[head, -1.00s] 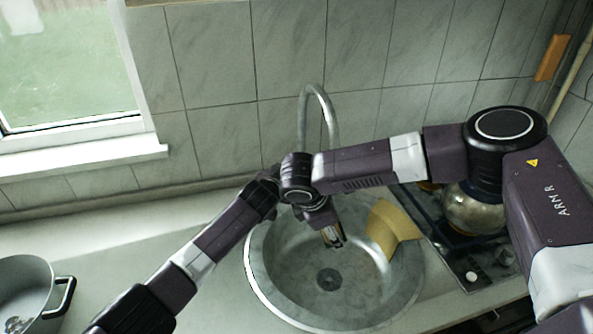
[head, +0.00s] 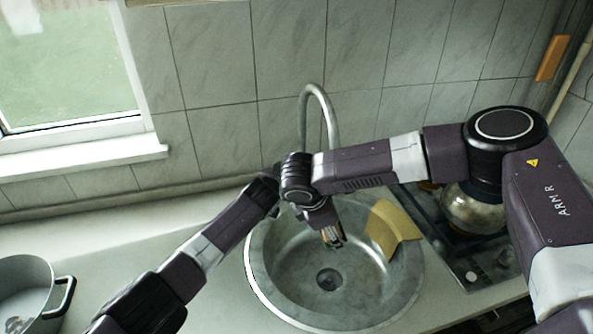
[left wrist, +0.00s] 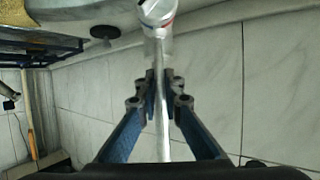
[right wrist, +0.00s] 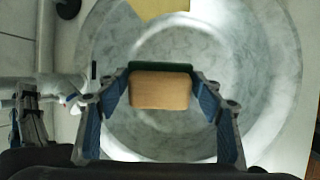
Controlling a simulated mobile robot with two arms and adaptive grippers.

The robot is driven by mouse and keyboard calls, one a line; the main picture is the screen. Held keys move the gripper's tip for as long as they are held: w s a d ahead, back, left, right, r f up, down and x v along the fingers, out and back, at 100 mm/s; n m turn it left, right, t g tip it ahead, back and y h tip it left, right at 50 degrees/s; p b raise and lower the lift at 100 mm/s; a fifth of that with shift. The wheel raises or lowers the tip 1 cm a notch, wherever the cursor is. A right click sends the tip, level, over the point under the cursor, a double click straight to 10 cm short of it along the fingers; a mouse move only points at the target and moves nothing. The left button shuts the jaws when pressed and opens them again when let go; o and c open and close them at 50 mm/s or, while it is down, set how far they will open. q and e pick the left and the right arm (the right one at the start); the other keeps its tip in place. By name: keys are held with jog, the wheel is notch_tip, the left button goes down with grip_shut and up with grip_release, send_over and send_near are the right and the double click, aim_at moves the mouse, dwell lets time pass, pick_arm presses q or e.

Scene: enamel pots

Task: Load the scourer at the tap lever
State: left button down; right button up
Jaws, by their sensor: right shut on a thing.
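The scourer (right wrist: 160,90), an orange block with a dark green layer on its far side, is held between the fingers of my right gripper (right wrist: 160,80) over the sink. In the head view my right gripper (head: 333,238) points down into the basin and the scourer barely shows. The tap lever (left wrist: 160,115) is a thin metal bar below the tap body (left wrist: 157,15). My left gripper (left wrist: 164,95) has its fingers on either side of the lever, a narrow gap showing between them. In the head view the lever is hidden behind my arms.
The round metal sink (head: 262,275) lies under the arched tap spout (head: 320,92). A yellow cloth (head: 390,228) drapes over its right rim. A grey pot (head: 45,300) stands at left, a shiny kettle-like vessel (head: 472,208) on the hob at right. The counter between pot and sink is clear.

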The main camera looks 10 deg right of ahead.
dwell(0.4)
pick_arm(q)
jog(key=shift+s+f, duration=0.1)
jog(key=shift+s, duration=0.1)
jog(key=shift+s+a+t+h, duration=0.25)
jog(key=shift+t+h, duration=0.05)
jog(key=shift+t, duration=0.3)
jog(key=c, duration=2.1)
grip_release()
jog(key=shift+v, duration=6)
